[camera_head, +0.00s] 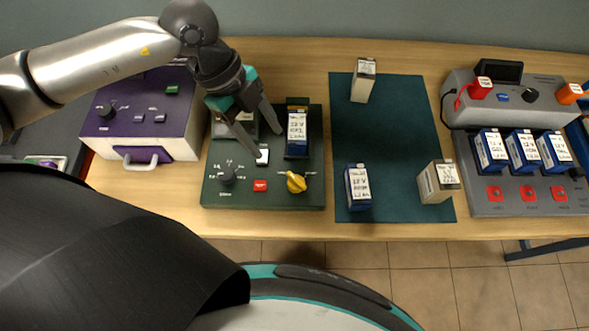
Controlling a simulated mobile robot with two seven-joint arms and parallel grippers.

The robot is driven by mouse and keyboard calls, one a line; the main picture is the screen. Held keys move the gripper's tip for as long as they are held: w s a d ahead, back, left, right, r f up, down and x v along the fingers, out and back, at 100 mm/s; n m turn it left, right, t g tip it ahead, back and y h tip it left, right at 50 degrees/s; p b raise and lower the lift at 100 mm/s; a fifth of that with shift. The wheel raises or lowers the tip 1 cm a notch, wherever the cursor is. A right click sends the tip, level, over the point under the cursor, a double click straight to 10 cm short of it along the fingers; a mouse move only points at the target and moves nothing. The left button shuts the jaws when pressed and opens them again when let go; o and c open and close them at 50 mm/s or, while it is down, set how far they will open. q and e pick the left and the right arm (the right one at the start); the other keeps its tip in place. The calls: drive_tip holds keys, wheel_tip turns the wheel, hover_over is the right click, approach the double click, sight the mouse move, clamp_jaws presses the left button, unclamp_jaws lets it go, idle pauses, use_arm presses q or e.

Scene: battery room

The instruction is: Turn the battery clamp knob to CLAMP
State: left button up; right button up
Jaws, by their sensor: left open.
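A dark green tester unit (275,201) stands on the wooden table. A yellow knob (296,182) sits at its front right, with small white markings on either side that are too small to read. I take it to be the clamp knob. A blue battery (297,136) with a white label stands upright in the unit behind this knob. My left gripper (268,145) is open and empty. Its fingers point down over the unit, behind and left of the yellow knob, and appear clear of it. My right gripper does not show.
A black knob (227,174) and a red button (260,186) share the unit's front. A purple and white box (145,118) stands left. A green mat (382,135) with several loose batteries lies right. A grey charger station (502,205) holding blue batteries is further right.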

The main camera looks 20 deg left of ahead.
sight(294, 179)
use_arm(q)
drive_tip(key=x, duration=1.4)
drive_tip(key=shift+s+d+f+b, duration=0.15)
drive_tip(key=shift+d+f+b, duration=0.1)
drive_tip(key=shift+d+b, duration=0.1)
clamp_jaws()
